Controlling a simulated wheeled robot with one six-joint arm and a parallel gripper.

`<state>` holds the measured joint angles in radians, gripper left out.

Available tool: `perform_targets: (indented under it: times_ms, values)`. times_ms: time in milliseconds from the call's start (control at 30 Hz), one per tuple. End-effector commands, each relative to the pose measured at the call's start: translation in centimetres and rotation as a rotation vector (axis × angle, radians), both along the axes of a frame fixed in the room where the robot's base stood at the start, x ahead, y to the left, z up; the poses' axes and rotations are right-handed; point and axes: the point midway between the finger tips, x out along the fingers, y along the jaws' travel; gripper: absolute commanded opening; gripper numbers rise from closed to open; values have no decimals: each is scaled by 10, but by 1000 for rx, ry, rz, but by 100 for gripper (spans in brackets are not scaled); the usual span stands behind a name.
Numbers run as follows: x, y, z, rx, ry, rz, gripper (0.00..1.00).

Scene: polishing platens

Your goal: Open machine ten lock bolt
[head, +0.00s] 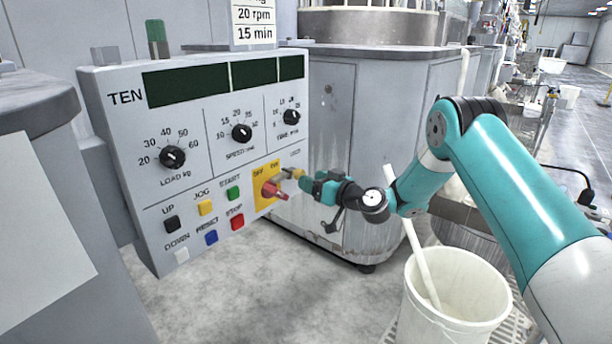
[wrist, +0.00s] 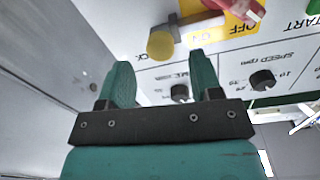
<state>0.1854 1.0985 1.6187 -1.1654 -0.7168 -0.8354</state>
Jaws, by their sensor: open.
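Machine TEN's grey control panel (head: 130,130) stands at left in the head view. At its lower right is a yellow OFF/ON plate (head: 262,174) with a red switch handle (head: 272,190). The lock bolt (head: 288,173) lies beside the handle; its brass knob is at the right end. In the wrist view the bolt's brass knob (wrist: 160,45) and grey shaft (wrist: 203,20) show ahead of the fingertips, with the red handle (wrist: 247,8) beyond. My gripper (wrist: 162,75) is open and empty, its two teal fingers short of the knob. In the head view my gripper (head: 308,182) partly overlaps the bolt's end.
The panel also bears dials (head: 172,157) and several push buttons, including a red STOP (head: 237,222). A grey machine cabinet (head: 350,110) stands behind my gripper. A white bucket (head: 455,290) with a pole stands on the floor below my arm. The floor before the panel is clear.

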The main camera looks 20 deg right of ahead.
Motion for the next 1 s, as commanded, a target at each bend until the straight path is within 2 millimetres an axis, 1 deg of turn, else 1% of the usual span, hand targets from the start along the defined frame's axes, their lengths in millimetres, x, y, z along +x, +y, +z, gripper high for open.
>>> perform_targets:
  times_ms: [33,100,233,367,567,600,667,700,767,800,833,867,1000]
  values:
    - [7,6,0,-1,-4,2,59]
    - [15,11,0,-1,-4,2,59]
    - [26,17,0,-1,-2,1,59]
    - [30,19,1,1,0,-1,59]
    - [30,19,1,1,1,-1,59]
    - [30,19,1,1,1,-1,57]
    - [30,19,1,1,0,-1,43]
    - [30,19,1,1,1,-1,34]
    - [30,19,1,1,1,-1,20]
    - [30,19,1,1,1,-1,11]
    - [30,18,1,1,1,-2,4]
    - [30,18,1,1,1,-2,0]
    - [31,15,0,0,0,-3,0]
